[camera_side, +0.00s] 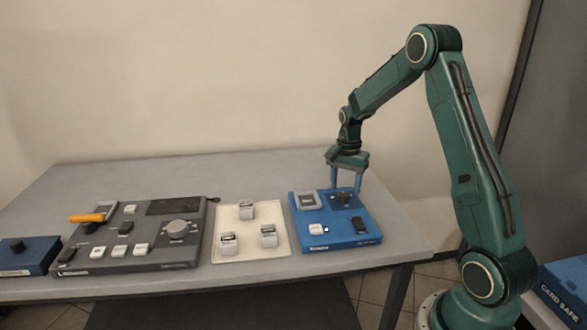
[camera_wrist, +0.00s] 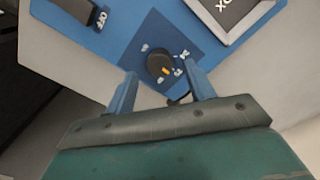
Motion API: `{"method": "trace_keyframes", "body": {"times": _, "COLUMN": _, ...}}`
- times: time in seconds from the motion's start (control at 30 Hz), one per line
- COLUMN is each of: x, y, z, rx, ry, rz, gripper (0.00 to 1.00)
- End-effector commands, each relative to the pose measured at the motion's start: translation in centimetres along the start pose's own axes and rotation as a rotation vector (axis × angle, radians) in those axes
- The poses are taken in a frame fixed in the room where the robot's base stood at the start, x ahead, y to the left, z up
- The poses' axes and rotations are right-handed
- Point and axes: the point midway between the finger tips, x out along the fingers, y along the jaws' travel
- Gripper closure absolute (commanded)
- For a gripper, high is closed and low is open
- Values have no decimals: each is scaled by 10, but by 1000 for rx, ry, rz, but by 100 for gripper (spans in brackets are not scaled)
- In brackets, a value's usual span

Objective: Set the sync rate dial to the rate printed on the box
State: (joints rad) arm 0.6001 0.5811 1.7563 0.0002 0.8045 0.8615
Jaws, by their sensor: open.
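The blue box (camera_side: 338,238) stands at the right end of the table, and its face fills much of the wrist view (camera_wrist: 110,42). A small black dial (camera_side: 345,196) sits on a darker blue panel; in the wrist view the dial (camera_wrist: 160,66) shows an orange pointer mark, with small white markings around it too blurred to read. My gripper (camera_side: 348,186) is open over the dial, its blue fingers on either side. In the wrist view my gripper (camera_wrist: 163,88) has its fingertips just short of the dial, apart from it. I cannot read any printed rate.
A grey-framed square (camera_wrist: 228,12), a black switch marked OFF (camera_wrist: 75,8) and a white button (camera_side: 317,230) share the blue box. A cream tray (camera_side: 248,255) with white blocks, a grey console (camera_side: 165,265) and another blue box (camera_side: 28,262) stand left. The table's back is clear.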

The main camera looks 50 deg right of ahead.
Motion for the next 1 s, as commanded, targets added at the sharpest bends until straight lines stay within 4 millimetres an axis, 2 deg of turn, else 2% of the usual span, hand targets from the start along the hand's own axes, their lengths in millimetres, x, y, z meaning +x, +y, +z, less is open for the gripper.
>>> {"method": "trace_keyframes", "body": {"times": 0.1, "x": 13, "y": 0, "z": 0, "rx": 0, "ry": -1, "rz": 1, "gripper": 46}}
{"method": "trace_keyframes", "body": {"times": 0.23, "x": 21, "y": 0, "z": 0, "rx": 0, "ry": 0, "rz": 0, "gripper": 46}}
{"method": "trace_keyframes", "body": {"times": 0.6, "x": 24, "y": 0, "z": 0, "rx": 0, "ry": 0, "rz": 0, "gripper": 46}}
{"method": "trace_keyframes", "body": {"times": 0.83, "x": 24, "y": 0, "z": 0, "rx": 0, "ry": 0, "rz": 0, "gripper": 91}}
{"method": "trace_keyframes", "body": {"times": 1.0, "x": 24, "y": 0, "z": 0, "rx": -3, "ry": 0, "rz": 0, "gripper": 91}}
